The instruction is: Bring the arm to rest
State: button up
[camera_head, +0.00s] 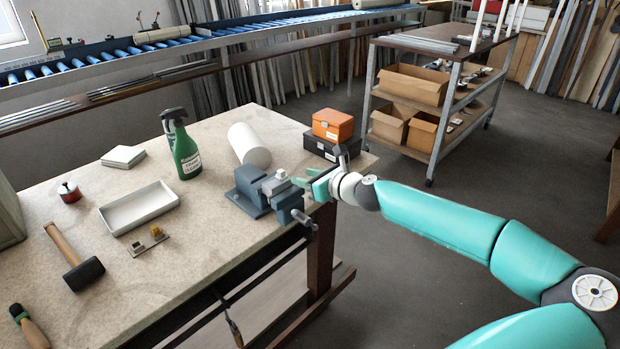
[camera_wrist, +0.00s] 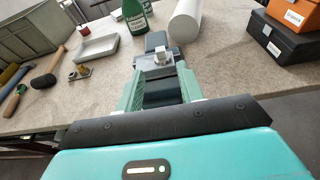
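My arm (camera_head: 440,218) reaches in from the right, and my gripper (camera_head: 306,184) is at the front right edge of the workbench (camera_head: 215,230), beside the blue-grey vise (camera_head: 250,190). In the wrist view my gripper (camera_wrist: 160,72) has its two pale green fingers apart, with parts of the vise (camera_wrist: 155,40) visible between and beyond them. A small light block (camera_wrist: 160,52) sits at the vise jaws, beyond the fingertips. I see nothing held. Whether the fingers touch the vise I cannot tell.
On the bench are a green spray bottle (camera_head: 180,145), white cylinder (camera_head: 249,146), orange box (camera_head: 333,124) on a black box (camera_head: 320,147), white tray (camera_head: 140,208) and mallet (camera_head: 75,258). A shelf cart (camera_head: 440,90) stands behind. Floor right of the bench is open.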

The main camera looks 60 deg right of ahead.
jog(key=shift+s+a+r, duration=0.15)
jog(key=shift+s, duration=0.4)
dwell(0.4)
